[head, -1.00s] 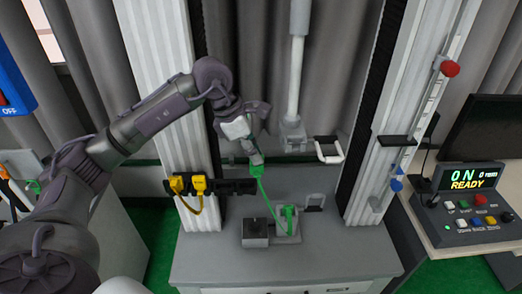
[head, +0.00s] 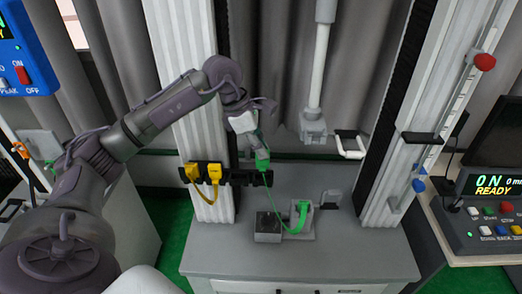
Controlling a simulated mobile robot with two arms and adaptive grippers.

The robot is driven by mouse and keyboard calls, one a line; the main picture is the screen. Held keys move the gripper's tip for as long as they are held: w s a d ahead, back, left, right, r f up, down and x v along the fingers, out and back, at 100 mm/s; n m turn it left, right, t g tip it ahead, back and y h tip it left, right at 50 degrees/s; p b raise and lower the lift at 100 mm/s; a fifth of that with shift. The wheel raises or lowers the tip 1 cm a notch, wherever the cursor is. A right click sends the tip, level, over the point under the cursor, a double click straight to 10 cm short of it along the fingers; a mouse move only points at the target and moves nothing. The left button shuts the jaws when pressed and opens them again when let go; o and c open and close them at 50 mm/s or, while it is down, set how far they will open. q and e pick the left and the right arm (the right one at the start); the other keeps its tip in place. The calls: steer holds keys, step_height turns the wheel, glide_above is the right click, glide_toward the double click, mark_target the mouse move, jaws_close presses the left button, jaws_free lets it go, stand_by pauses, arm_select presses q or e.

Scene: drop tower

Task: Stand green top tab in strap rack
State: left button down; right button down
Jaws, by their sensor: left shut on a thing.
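My left gripper (head: 257,143) is shut on the green top tab (head: 262,160), which hangs below the fingers. A green strap runs from this tab down to a second green tab (head: 302,208) at the grey fixture on the machine base. The black strap rack (head: 240,177) is fixed to the left column. Two yellow tabs (head: 192,173) with a yellow strap stand in its left part. The held tab shows at the rack's right end; whether it touches the rack I cannot tell. My right gripper is not in view.
A grey block (head: 267,226) sits on the machine base (head: 220,255) beside the fixture. A pale rod with a grey head (head: 313,124) hangs right of my gripper. A white handle (head: 350,148) juts out further right. A control box (head: 490,205) stands at the right.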

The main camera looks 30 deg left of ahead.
mark_target(260, 162)
arm_select(q)
steer(key=shift+w+a+f+b, duration=0.1)
steer(key=shift+w+f+b, duration=0.05)
steer(key=shift+f+b, duration=1.15)
steer(key=shift+w+a+f+b, duration=0.1)
steer(key=shift+f+b, duration=0.85)
steer(key=shift+f, duration=0.6)
steer(key=c, duration=1.1)
jaws_free()
steer(key=shift+r, duration=0.15)
steer(key=v, duration=1.1)
steer(key=shift+a+r, duration=0.15)
steer(key=shift+r, duration=0.15)
